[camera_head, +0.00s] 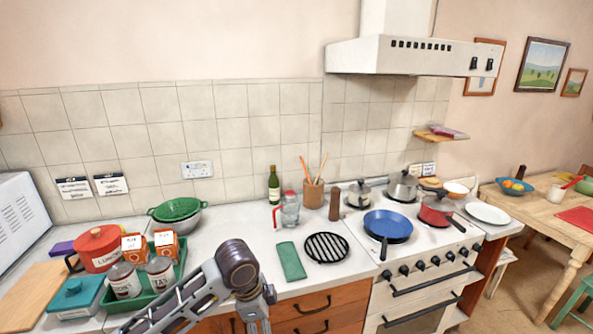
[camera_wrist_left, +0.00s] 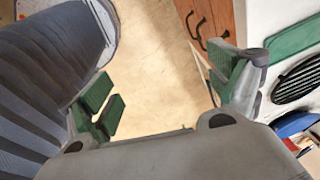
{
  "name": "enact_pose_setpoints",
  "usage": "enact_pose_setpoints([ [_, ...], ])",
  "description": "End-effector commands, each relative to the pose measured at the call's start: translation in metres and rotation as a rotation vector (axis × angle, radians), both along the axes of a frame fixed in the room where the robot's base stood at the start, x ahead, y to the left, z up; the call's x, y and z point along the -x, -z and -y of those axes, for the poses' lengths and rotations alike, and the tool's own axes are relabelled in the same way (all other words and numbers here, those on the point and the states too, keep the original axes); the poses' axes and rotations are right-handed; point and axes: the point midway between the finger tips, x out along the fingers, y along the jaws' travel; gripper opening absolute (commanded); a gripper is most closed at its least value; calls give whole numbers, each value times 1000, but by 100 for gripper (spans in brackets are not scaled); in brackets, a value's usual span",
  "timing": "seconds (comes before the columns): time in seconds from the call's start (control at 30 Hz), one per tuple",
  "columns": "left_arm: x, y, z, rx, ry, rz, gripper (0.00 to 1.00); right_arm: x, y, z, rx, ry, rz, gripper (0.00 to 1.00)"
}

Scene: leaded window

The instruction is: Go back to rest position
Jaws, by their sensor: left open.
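My left arm (camera_head: 190,300) comes in from the bottom left of the head view and bends at a dark rounded joint in front of the counter edge. Its lower end runs down out of the picture, so the fingertips are not clear there. In the left wrist view my left gripper (camera_wrist_left: 170,95) is open, its green-padded fingers wide apart. Nothing is between them; pale floor (camera_wrist_left: 155,60) shows below. My right gripper is in neither view.
A green cloth (camera_head: 291,261) and a black trivet (camera_head: 326,247) lie on the counter near the arm. A green tray (camera_head: 172,280) with jars and boxes stands left. The stove (camera_head: 425,275) with a blue pan (camera_head: 388,226) is right. Wooden drawers (camera_head: 315,308) are below the counter.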

Motion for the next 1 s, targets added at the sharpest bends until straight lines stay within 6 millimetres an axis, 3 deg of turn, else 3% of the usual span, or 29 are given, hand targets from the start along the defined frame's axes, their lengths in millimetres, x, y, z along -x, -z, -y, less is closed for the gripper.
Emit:
enact_pose_setpoints([
  [0.47, 28, 24, 17, 125, -193, 9, 91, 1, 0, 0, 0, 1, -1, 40],
  [1.0, 53, 48, 5, 226, -485, 8, 91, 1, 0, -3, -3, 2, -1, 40],
])
